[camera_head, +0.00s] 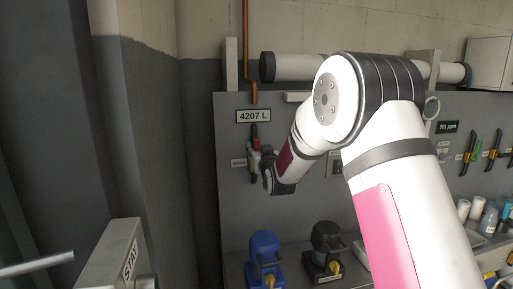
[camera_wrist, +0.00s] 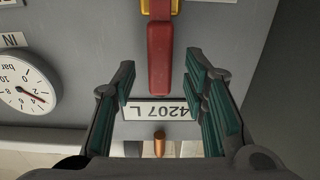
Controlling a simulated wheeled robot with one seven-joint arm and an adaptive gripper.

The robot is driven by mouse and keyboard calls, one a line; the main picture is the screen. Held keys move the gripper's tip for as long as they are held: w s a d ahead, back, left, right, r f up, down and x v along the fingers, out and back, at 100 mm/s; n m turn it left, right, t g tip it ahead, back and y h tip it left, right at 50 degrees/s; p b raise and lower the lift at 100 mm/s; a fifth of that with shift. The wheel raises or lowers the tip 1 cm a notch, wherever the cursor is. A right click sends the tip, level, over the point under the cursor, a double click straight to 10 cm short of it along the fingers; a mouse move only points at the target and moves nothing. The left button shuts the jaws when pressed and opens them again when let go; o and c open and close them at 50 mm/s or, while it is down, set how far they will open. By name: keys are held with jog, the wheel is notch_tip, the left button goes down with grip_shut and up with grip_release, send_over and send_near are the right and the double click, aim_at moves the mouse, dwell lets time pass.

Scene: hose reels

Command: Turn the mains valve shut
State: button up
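The mains valve has a red lever (camera_head: 254,134) that points up the grey panel, below the 4207 L plate. In the wrist view, which is upside down, the red lever (camera_wrist: 160,58) runs from a yellow fitting (camera_wrist: 146,7) toward the plate. My gripper (camera_head: 268,171) is at the valve in the head view and hides part of its body. In the wrist view my gripper (camera_wrist: 160,84) is open, with green-padded fingers on either side of the lever's end. Gaps show between lever and pads; I cannot tell the depth between them.
The 4207 L plate (camera_head: 253,116) and a copper pipe (camera_head: 246,45) are above the valve. A pressure gauge (camera_wrist: 25,86) sits beside it. Blue (camera_head: 265,259) and black (camera_head: 326,250) devices stand on the bench below. A STAY-marked block (camera_head: 120,258) is at lower left.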

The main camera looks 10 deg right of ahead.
aim_at(257, 147)
jog(key=shift+w, duration=1.55)
grip_shut()
